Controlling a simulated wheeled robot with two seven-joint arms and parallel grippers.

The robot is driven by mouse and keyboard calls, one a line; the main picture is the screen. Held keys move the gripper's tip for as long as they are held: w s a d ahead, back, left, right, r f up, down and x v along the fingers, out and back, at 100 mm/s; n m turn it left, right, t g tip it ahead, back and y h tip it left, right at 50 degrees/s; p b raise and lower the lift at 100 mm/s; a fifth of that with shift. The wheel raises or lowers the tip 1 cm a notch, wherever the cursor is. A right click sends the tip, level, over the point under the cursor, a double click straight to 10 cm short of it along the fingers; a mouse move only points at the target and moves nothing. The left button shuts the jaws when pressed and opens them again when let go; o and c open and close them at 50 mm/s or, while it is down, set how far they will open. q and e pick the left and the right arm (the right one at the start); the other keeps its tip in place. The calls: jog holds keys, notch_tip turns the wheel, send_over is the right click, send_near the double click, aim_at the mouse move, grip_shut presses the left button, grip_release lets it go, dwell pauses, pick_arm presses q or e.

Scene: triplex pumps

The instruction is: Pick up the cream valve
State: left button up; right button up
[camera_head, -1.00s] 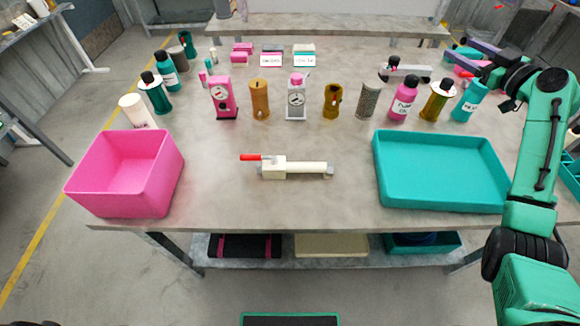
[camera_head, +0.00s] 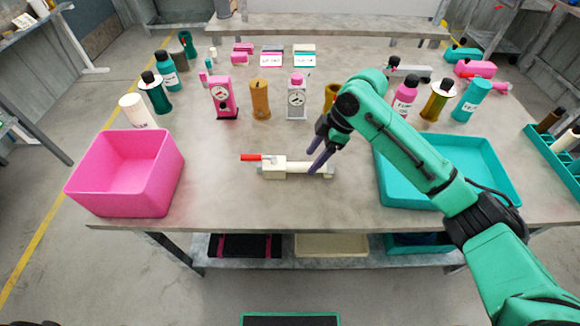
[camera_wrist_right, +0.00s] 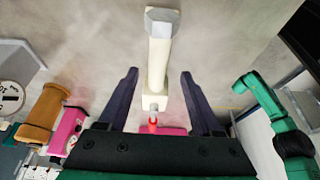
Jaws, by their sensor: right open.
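The cream valve (camera_head: 273,168) lies on the table's front middle, its red handle (camera_head: 251,157) to the left and its pale stem to the right. It also shows in the right wrist view (camera_wrist_right: 159,60), with the grey end (camera_wrist_right: 162,17) at the top. My right gripper (camera_head: 314,163) is open over the stem, near the valve's right part. In the wrist view the valve lies between the two dark fingers (camera_wrist_right: 159,73), with a gap on each side. My left gripper is not seen.
A pink bin (camera_head: 125,190) stands left and a teal tray (camera_head: 495,165) right, partly behind my right arm. Pumps, bottles and cylinders, such as a pink gauge pump (camera_head: 223,97), stand in a row behind. The table around the valve is clear.

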aim_at(307, 165)
jog(key=x, duration=0.4)
jog(key=shift+w+a, duration=0.1)
jog(key=shift+w, duration=0.05)
jog(key=shift+f, duration=0.3)
grip_shut()
jog(key=shift+r, duration=0.1)
dwell(1.4)
